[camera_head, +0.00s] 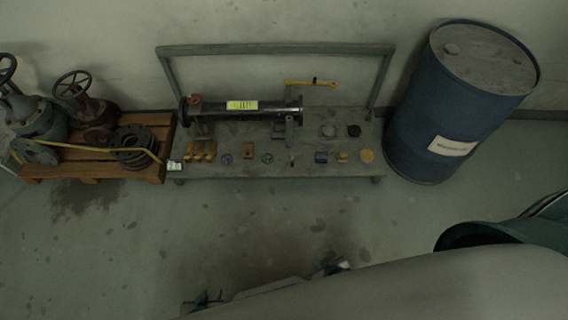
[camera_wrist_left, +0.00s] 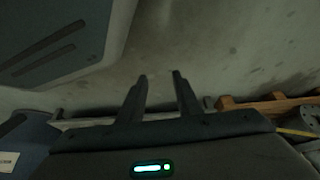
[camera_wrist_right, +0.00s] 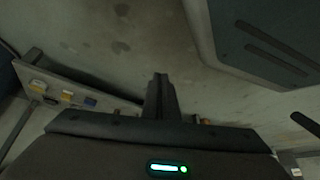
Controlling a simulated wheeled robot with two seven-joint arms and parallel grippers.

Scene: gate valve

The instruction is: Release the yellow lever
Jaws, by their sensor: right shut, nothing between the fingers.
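The yellow lever (camera_head: 300,82) is a thin bar at the right end of a dark horizontal pipe assembly (camera_head: 270,108) on the bench, near the rear rail. It runs roughly level above the pipe in the head view. My left gripper (camera_head: 204,298) is low in the head view, far from the bench; its two fingers stand apart with nothing between them in the left wrist view (camera_wrist_left: 160,76). My right gripper (camera_head: 333,265) is also well in front of the bench; its fingers are together and empty in the right wrist view (camera_wrist_right: 160,78). Neither gripper touches the lever.
The grey bench (camera_head: 220,176) carries several small parts along its front. A pallet (camera_head: 150,172) with valves stands left, and a blue drum (camera_head: 430,120) stands right. A teal rounded object (camera_head: 510,235) is at lower right. The floor (camera_head: 250,220) before the bench is clear.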

